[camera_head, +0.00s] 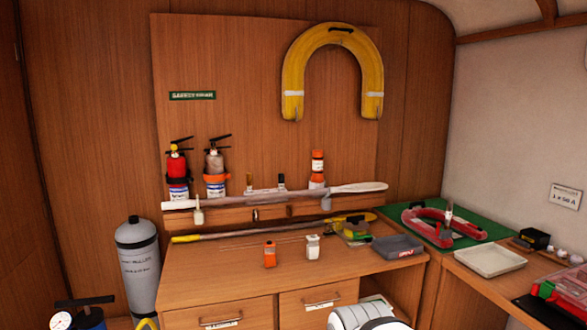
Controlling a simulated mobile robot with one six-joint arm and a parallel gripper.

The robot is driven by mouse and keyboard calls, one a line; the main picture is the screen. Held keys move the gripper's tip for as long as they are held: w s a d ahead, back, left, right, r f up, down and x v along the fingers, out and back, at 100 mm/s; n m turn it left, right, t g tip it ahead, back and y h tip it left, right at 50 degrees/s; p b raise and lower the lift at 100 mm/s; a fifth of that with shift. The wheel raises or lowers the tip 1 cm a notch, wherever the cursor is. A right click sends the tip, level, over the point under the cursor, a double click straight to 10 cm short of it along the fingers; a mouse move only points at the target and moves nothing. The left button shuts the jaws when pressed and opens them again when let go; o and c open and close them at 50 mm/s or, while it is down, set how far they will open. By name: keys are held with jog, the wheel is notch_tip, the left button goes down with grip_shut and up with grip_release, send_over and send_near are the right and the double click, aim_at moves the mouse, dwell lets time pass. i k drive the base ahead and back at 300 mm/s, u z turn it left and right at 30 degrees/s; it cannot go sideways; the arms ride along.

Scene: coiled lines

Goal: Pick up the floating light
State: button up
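An upright cylinder with orange ends and a white band (317,168) stands on the wall shelf, below the yellow horseshoe buoy; it may be the floating light, but I cannot be sure. A small orange device with a pale face (270,254) stands on the wooden counter. A small white device (313,247) stands just right of it. Either could be a light too; labels are too small to read. A white rounded part of my arm shows at the bottom edge. My gripper's fingers are not in view.
A long pale pole (275,196) lies across the shelf front, and a yellow-ended pole (255,231) along the counter's back. Two extinguishers (177,175) stand at the shelf's left. The counter's front left is clear.

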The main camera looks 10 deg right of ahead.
aim_at(317, 177)
jog(key=z, duration=0.6)
jog(key=i, duration=2.1)
jog(key=u, duration=0.35)
jog(key=k, duration=0.85)
jog(key=u, duration=0.15)
jog(key=i, duration=0.85)
jog(key=z, duration=0.1)
